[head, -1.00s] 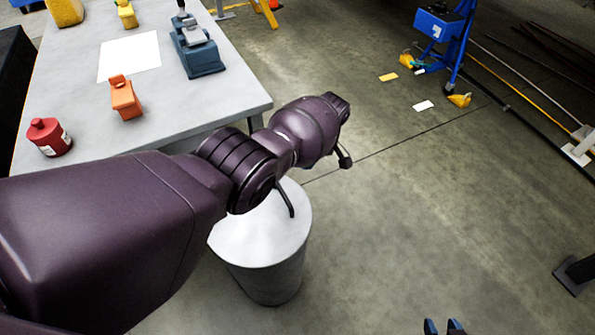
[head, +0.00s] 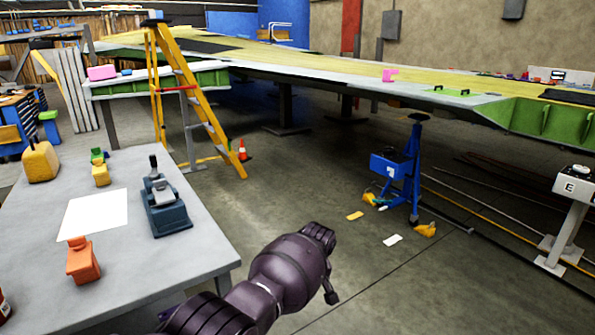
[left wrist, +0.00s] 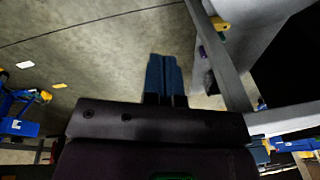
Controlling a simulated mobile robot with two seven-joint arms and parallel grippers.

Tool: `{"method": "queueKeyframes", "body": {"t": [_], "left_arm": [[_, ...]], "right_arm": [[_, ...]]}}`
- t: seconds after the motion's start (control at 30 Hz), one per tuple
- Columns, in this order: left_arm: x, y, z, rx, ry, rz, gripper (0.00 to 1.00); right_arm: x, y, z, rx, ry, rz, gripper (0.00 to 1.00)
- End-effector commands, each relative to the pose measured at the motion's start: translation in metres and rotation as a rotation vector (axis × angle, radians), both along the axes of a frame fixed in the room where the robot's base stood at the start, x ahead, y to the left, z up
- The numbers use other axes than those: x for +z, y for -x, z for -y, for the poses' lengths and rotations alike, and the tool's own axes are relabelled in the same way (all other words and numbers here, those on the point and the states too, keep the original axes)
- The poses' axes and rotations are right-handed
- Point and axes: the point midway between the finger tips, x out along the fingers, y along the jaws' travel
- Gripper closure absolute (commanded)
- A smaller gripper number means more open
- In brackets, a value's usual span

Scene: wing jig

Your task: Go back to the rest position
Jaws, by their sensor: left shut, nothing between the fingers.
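My left arm (head: 285,275) reaches in from the bottom of the head view, beside the right edge of the grey table. Its fingers do not show in that view. In the left wrist view my left gripper (left wrist: 166,77) has its two blue fingers together with nothing between them. It points over bare concrete floor, next to a grey table leg. My right gripper is not in view.
The grey table (head: 195,262) holds an orange clamp-like item (head: 83,262), a dark blue device (head: 165,207) and a white sheet (head: 95,214). A yellow ladder (head: 200,110), a blue stand (head: 412,170) and the long wing (head: 330,68) stand beyond.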

Motion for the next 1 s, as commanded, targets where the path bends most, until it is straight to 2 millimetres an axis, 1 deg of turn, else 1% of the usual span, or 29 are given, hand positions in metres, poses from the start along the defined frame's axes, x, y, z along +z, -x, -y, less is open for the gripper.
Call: {"method": "queueKeyframes", "body": {"t": [0.03, 0.07, 0.1, 0.2, 0.3, 0.37, 0.43, 0.57, 0.67, 0.87, 1.0], "left_arm": [[0.016, -0.014, 0.01, -0.053, 0.035, 0.071, 1.0], [0.025, -0.023, 0.015, -0.085, 0.055, 0.113, 1.0], [0.039, -0.034, 0.022, -0.126, 0.079, 0.171, 1.0], [0.071, -0.057, 0.033, -0.235, 0.14, 0.333, 1.0], [0.094, -0.072, 0.035, -0.329, 0.184, 0.491, 1.0], [0.105, -0.076, 0.032, -0.378, 0.202, 0.583, 1.0], [0.114, -0.077, 0.024, -0.424, 0.215, 0.681, 1.0], [0.123, -0.07, 0.002, -0.486, 0.216, 0.845, 1.0], [0.126, -0.058, -0.019, -0.516, 0.204, 0.947, 1.0], [0.123, -0.021, -0.063, -0.546, 0.161, 1.102, 1.0], [0.117, 0.012, -0.094, -0.552, 0.121, 1.179, 1.0]], "right_arm": [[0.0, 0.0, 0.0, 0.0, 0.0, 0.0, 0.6], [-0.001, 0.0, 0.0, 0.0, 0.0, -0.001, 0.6], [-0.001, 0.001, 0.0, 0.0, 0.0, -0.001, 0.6], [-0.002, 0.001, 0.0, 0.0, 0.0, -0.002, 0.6], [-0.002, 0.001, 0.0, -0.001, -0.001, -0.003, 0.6], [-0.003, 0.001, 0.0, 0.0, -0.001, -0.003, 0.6], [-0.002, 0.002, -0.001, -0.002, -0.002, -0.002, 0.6], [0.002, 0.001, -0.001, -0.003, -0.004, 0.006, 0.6], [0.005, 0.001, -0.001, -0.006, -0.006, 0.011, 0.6], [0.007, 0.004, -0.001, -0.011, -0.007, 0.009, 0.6], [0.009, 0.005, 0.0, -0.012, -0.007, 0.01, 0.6]]}}
